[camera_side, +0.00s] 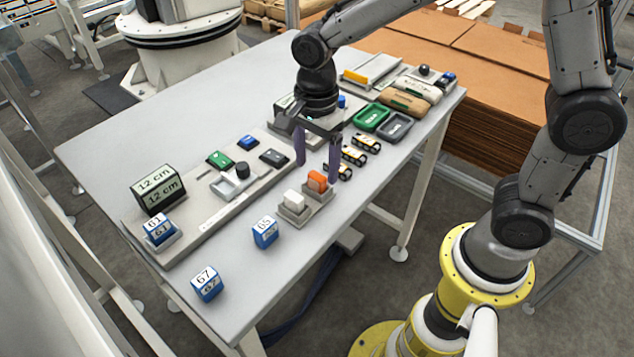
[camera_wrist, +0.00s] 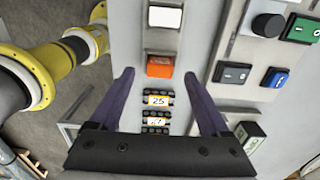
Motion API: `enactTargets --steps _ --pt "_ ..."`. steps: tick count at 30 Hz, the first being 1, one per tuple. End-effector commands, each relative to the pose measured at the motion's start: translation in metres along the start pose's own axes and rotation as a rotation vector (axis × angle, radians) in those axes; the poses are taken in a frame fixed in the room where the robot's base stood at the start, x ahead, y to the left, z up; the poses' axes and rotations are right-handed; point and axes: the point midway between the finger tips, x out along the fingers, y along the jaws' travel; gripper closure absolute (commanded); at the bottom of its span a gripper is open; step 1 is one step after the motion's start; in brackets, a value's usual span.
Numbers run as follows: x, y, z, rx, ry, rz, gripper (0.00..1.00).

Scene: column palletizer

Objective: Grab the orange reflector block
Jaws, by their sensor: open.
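The orange reflector block (camera_side: 317,181) sits in a grey holder near the table's front edge, beside a white block (camera_side: 294,201) in a similar holder. In the wrist view the orange block (camera_wrist: 160,67) lies ahead of the fingertips, roughly midway between them, with the white block (camera_wrist: 164,17) beyond it. My gripper (camera_side: 318,172) is open and empty, its purple fingers pointing down. In the side view the fingers hang around the area just behind the orange block. In the wrist view the open fingers (camera_wrist: 161,72) are spread wider than the block.
Small black numbered blocks (camera_side: 354,156) stand in a row close behind the orange block. A grey panel (camera_side: 205,213) with switches and a black knob lies to the left. Blue numbered cubes (camera_side: 265,231) stand near the front. Green and grey trays (camera_side: 372,117) lie at the back right.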

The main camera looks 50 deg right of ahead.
Motion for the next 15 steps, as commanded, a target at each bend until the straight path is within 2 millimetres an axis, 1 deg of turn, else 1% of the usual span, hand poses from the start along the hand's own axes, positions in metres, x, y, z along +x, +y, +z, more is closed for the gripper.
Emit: enactTargets --steps 1,3,6,14,15 --pt "0.009 0.002 -0.001 0.0 0.001 0.004 0.2" --pt "0.017 0.001 -0.001 0.0 0.001 0.003 0.2" --pt "0.024 0.001 0.0 0.0 0.0 0.001 0.2" --pt "0.025 0.001 0.0 0.0 0.0 0.0 0.2" --pt "0.025 0.001 0.0 0.0 0.0 0.0 0.27"
